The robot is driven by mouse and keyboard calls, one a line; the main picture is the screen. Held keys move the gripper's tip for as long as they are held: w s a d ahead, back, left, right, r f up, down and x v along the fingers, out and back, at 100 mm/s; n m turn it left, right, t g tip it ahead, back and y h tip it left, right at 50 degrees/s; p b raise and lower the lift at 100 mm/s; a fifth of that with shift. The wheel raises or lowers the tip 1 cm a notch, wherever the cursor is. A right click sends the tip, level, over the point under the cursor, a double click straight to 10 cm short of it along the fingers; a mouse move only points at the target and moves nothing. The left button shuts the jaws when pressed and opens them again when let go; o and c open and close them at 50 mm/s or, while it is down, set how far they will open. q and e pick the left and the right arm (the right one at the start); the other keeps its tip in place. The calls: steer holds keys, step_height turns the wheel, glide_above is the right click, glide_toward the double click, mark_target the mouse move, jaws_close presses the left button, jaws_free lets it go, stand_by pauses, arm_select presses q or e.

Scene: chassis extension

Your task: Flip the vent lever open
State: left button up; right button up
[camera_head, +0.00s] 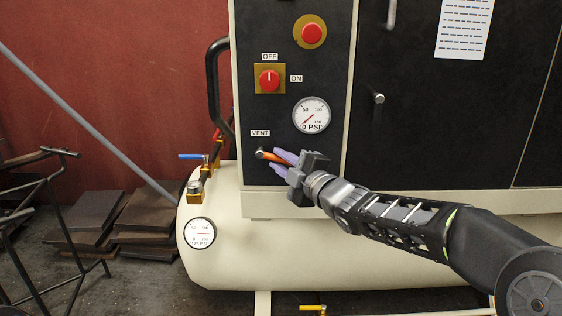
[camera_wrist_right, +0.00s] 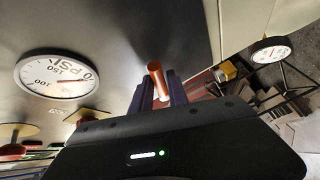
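The vent lever (camera_head: 273,157) is a short orange handle below the VENT label (camera_head: 260,133) on the black panel. It points right and slightly down from its dark pivot. My right gripper (camera_head: 281,162) reaches in from the right, with one purple finger above the lever and one below it. In the right wrist view the orange lever (camera_wrist_right: 157,80) stands between the two fingers (camera_wrist_right: 158,92), which look apart with small gaps beside it. Contact with either finger cannot be told. My left gripper is not in view.
A pressure gauge (camera_head: 312,115) sits just above my right gripper, with a red OFF/ON knob (camera_head: 269,80) and red button (camera_head: 311,33) higher up. A cream tank (camera_head: 300,262) with its own gauge (camera_head: 200,233) lies below. A blue-handled valve (camera_head: 193,156) is at the left.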

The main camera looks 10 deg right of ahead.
jaws_close()
stand_by(1.0)
